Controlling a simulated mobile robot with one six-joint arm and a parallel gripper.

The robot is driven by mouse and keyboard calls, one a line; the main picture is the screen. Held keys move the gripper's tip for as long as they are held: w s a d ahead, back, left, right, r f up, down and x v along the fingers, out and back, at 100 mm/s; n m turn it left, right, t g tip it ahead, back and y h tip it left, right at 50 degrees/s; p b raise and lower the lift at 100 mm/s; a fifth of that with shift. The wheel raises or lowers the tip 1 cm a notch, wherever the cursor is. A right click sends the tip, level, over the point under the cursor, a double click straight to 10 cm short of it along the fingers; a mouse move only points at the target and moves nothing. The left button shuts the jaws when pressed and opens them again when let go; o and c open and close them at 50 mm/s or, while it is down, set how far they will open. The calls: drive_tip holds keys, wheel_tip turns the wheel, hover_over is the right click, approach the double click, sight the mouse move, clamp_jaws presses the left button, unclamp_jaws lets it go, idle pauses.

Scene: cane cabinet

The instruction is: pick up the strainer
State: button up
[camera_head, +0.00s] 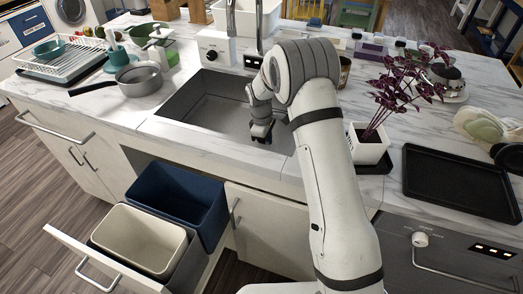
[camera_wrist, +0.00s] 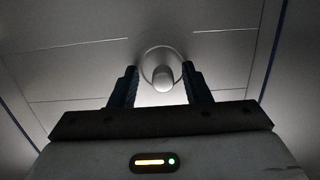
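The strainer (camera_wrist: 161,56) looks like a pale round drain piece with a stubby knob, set in the floor of the sink (camera_head: 205,122). In the wrist view it lies just beyond my fingertips, centred between them. My gripper (camera_wrist: 160,70) is open, with a dark finger on each side of the knob and a gap on both sides. In the head view my gripper (camera_head: 262,132) points down into the right part of the sink. The strainer is hidden there behind my arm and gripper. How far the fingertips are above it is hard to tell.
The sink walls surround my gripper. A white appliance (camera_head: 225,54) stands behind the sink, a potted purple plant (camera_head: 368,145) to its right, and a saucepan (camera_head: 138,80) to its left. An open drawer with bins (camera_head: 140,238) juts out below. A black tray (camera_head: 455,180) lies at right.

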clamp_jaws()
drive_tip(key=shift+r, duration=0.1)
idle(0.4)
wheel_tip(320, 180, up, 10)
drive_tip(key=shift+f+b, duration=0.1)
drive_tip(key=shift+b, duration=0.4)
